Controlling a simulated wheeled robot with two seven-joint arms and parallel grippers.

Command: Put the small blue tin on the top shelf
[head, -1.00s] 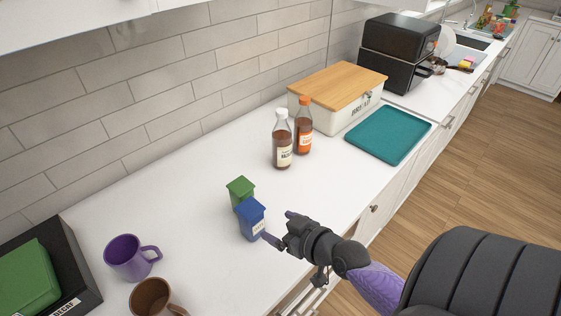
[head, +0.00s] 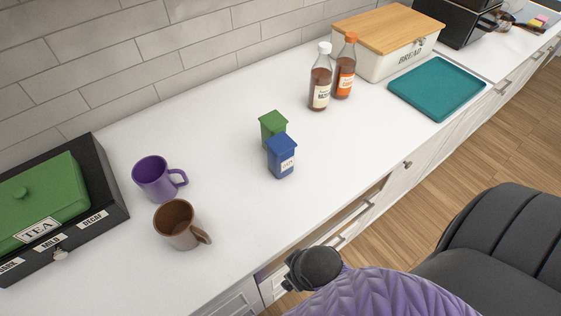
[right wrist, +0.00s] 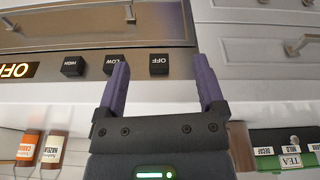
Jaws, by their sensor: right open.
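The small blue tin (head: 281,158) stands upright on the white counter, in front of a similar green tin (head: 272,128) and partly covering it. My right arm comes in from the bottom of the head view, and my right gripper (head: 292,284) is low, off the counter's front edge, apart from the tin; its fingers are hard to see there. In the right wrist view my right gripper (right wrist: 160,85) is open, with nothing between its two purple fingers. The blue tin does not show there. My left gripper is out of view. I cannot make out a top shelf.
Purple mug (head: 155,178), brown mug (head: 178,226) and tea box (head: 105,205) stand left of the tins. Two bottles (head: 320,80), a bread bin (head: 375,58) and a teal tray (head: 437,88) are right. Counter around the tins is clear.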

